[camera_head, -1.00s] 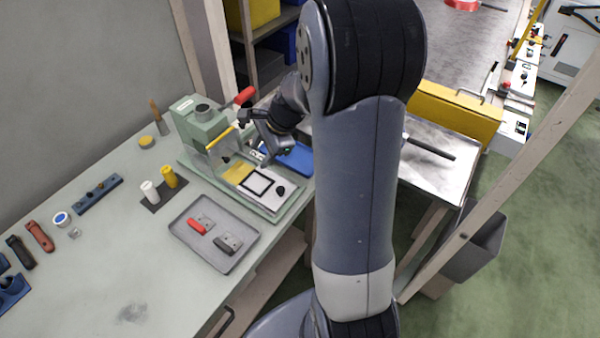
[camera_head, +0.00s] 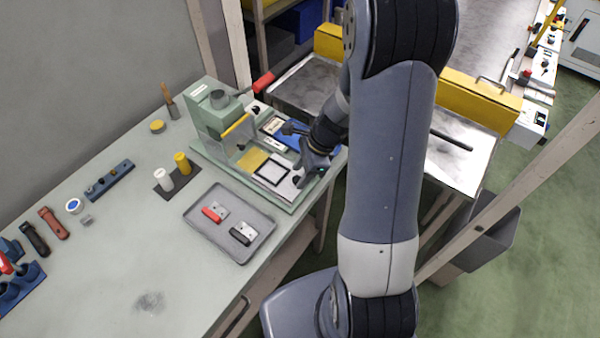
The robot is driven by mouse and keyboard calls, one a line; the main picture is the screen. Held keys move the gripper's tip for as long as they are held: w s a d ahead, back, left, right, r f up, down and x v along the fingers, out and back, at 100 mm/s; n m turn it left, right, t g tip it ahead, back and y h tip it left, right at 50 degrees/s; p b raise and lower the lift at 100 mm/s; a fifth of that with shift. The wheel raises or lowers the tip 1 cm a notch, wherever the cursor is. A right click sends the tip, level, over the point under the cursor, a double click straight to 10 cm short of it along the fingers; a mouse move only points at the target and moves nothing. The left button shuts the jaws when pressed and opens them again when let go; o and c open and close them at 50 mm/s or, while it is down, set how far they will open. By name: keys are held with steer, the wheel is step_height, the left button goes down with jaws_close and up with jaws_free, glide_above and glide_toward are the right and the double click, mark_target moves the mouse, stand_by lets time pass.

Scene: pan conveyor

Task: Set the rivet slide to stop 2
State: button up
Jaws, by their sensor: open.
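A green rivet press (camera_head: 215,125) with a red-tipped lever stands at the back of the bench. On its base lies a pale slide plate (camera_head: 283,186) with a black square frame (camera_head: 271,172) and, near its right end, a dark knob (camera_head: 297,181). A yellow patch (camera_head: 252,159) is left of the frame. My gripper (camera_head: 299,178) is open, pointing down at the right end of the slide, over or around the knob. The fingers partly hide the knob, and I cannot tell whether they touch it. The stop marks are too small to read.
A grey tray (camera_head: 196,222) with a red-handled and a black-handled piece lies in front of the press. A blue tray (camera_head: 302,133) is behind my gripper. White and yellow bottles (camera_head: 181,163) stand left.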

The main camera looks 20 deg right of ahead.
steer(key=shift+a+f, duration=0.2)
steer(key=shift+f, duration=0.35)
jaws_close()
